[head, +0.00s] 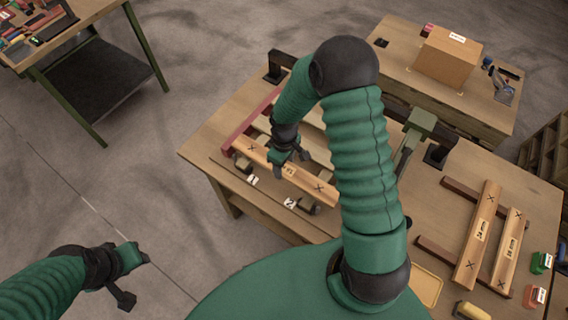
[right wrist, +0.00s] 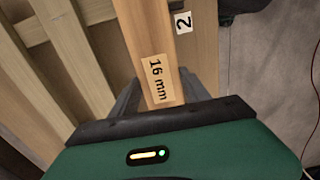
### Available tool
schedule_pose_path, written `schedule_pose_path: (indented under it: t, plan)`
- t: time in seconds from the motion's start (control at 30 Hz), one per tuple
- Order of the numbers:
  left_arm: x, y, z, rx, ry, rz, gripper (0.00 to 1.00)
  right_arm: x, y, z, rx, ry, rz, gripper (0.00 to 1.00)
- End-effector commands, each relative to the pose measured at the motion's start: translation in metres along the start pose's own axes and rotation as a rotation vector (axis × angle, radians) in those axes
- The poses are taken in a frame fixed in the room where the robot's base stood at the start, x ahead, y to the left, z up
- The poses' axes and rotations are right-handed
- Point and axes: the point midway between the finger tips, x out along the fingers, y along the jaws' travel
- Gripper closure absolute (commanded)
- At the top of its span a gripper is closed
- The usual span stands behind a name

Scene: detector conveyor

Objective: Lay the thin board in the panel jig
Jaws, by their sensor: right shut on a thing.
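My right gripper (head: 290,157) is shut on a thin wooden board (head: 318,186), over the left part of the bench. In the right wrist view the board (right wrist: 148,32) runs away between the fingers, with a "16 mm" label near the jaws. The panel jig (head: 232,136) has a red end rail, pale slats and small blocks along its near side. The board lies over its near side, long and slanting. I cannot tell whether it rests on the jig or hangs just above. My left gripper (head: 132,274) is open and empty over the floor.
A green lever clamp (head: 419,124) stands behind my right arm. A cardboard box (head: 447,58) is on the back bench.

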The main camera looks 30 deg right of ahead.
Motion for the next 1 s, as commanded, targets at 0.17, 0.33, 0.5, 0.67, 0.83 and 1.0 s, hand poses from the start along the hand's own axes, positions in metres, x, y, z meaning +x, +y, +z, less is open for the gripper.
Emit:
schedule_pose_path:
  t: [0.17, 0.33, 0.5, 0.67, 0.83, 1.0]
  plan:
    - [-0.003, 0.000, -0.001, 0.000, 0.000, 0.000, 0.64, -0.001, -0.001, -0.001, 0.000, 0.001, 0.000, 0.94]
    - [-0.003, 0.000, -0.001, 0.000, 0.000, 0.000, 0.64, 0.000, -0.001, -0.001, 0.000, 0.001, 0.000, 0.94]
    - [-0.003, 0.000, -0.001, 0.000, 0.000, 0.000, 0.64, 0.000, -0.001, -0.001, 0.000, 0.000, 0.000, 0.94]
    - [-0.001, 0.000, 0.000, 0.000, 0.000, 0.000, 0.64, 0.003, -0.001, -0.001, 0.000, 0.000, 0.000, 0.94]
    - [0.002, 0.000, 0.001, 0.000, 0.000, 0.000, 0.64, 0.007, -0.001, -0.001, 0.000, 0.000, 0.001, 0.94]
    - [0.004, 0.000, 0.001, 0.000, 0.000, 0.000, 0.64, 0.011, -0.001, -0.001, 0.000, 0.000, 0.001, 0.94]
